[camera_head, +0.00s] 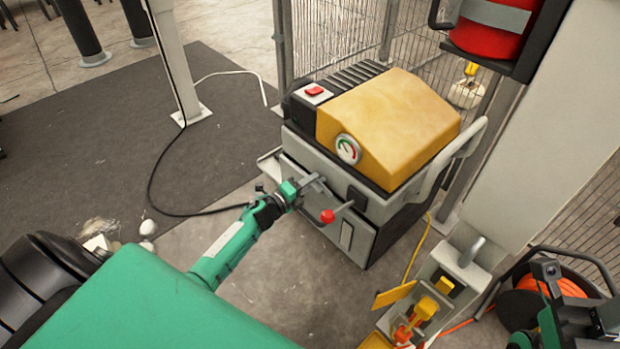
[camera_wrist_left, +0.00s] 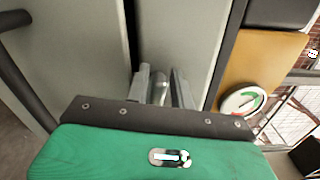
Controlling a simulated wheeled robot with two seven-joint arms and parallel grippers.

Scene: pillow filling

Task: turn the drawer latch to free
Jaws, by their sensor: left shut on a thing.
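The machine (camera_head: 360,215) has a light grey lower body with a drawer front (camera_head: 325,200) facing my left arm. My left gripper (camera_head: 314,184) reaches this front from the left, with its fingers against it. In the left wrist view the fingers (camera_wrist_left: 162,88) are closed around a small rounded metal piece (camera_wrist_left: 159,91), which I take for the drawer latch; the fingers hide most of it. A lever with a red ball (camera_head: 327,216) sticks out just right of and below the gripper. Green and black parts, likely my right arm, show at the lower right; its jaws are not clear.
A tan cover with a round gauge (camera_head: 348,149) and a red switch (camera_head: 314,91) top the machine. A grey post (camera_head: 560,110) and a yellow fixture (camera_head: 425,308) stand to the right. A black cable (camera_head: 160,190) lies on the floor at left.

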